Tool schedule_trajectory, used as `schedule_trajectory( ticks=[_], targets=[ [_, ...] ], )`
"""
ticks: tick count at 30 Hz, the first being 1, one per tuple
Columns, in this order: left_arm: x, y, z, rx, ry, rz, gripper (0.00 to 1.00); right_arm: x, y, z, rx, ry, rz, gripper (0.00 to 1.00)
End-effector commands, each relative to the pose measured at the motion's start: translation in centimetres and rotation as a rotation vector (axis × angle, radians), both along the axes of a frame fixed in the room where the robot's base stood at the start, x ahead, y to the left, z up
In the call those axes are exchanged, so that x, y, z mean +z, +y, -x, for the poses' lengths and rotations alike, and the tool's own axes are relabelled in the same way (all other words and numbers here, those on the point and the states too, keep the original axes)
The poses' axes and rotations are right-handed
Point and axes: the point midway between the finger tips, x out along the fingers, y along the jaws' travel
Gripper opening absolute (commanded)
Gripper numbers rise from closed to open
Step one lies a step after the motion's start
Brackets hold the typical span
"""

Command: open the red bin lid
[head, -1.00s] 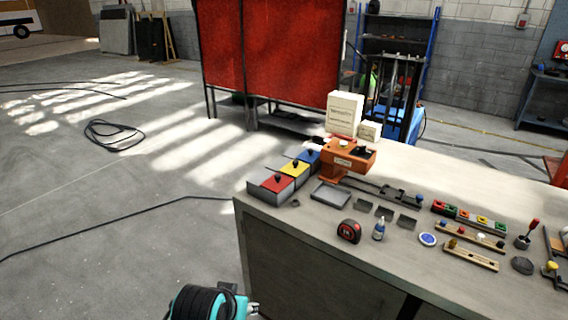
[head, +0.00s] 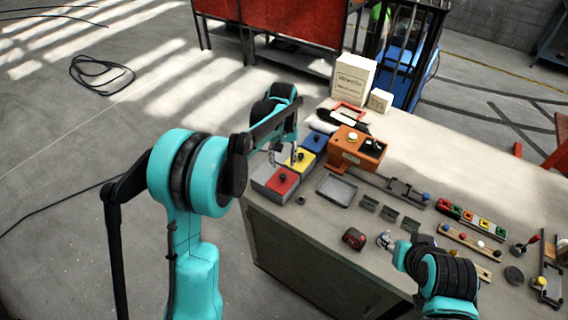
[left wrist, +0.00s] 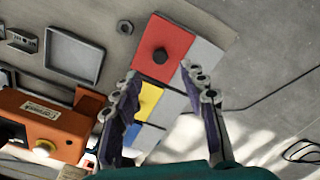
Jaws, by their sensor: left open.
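The red bin lid (head: 275,186) is flat on its grey bin at the table's near left corner, with a dark knob in its middle. The left wrist view also shows this lid (left wrist: 172,36), lying flat beyond my fingertips. My left gripper (head: 296,156) is over the row of bins, close to the yellow lid (head: 306,165). In the left wrist view my left gripper (left wrist: 160,74) is open and empty, its fingers spread on either side of the yellow lid. My right gripper (head: 386,240) is low over the front of the table; its jaws are too small to read.
A blue-lidded bin (head: 318,141) stands behind the yellow one. An orange fixture (head: 358,147) and a grey tray (head: 338,188) are right of the bins. A tape measure (head: 353,239) is near the front edge. Open floor lies left of the table.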

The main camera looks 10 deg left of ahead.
Motion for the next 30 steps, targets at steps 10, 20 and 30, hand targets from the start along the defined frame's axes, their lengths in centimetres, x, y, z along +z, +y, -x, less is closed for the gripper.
schedule_trajectory(
  ticks=[10, 20, 30],
  targets=[
    [-5.7, 0.0, 0.0, -0.001, -0.001, 0.0, 0.43, -0.9, 0.0, 0.0, 0.0, 0.0, 0.0, 0.4],
    [-7.1, 0.0, 0.0, -0.001, -0.001, 0.0, 0.43, -1.0, 0.0, 0.0, 0.0, 0.0, 0.0, 0.4],
    [-7.1, 0.0, 0.1, -0.001, -0.001, 0.001, 0.0, -1.0, 0.0, 0.0, 0.0, 0.0, 0.0, 0.4]
  ],
)
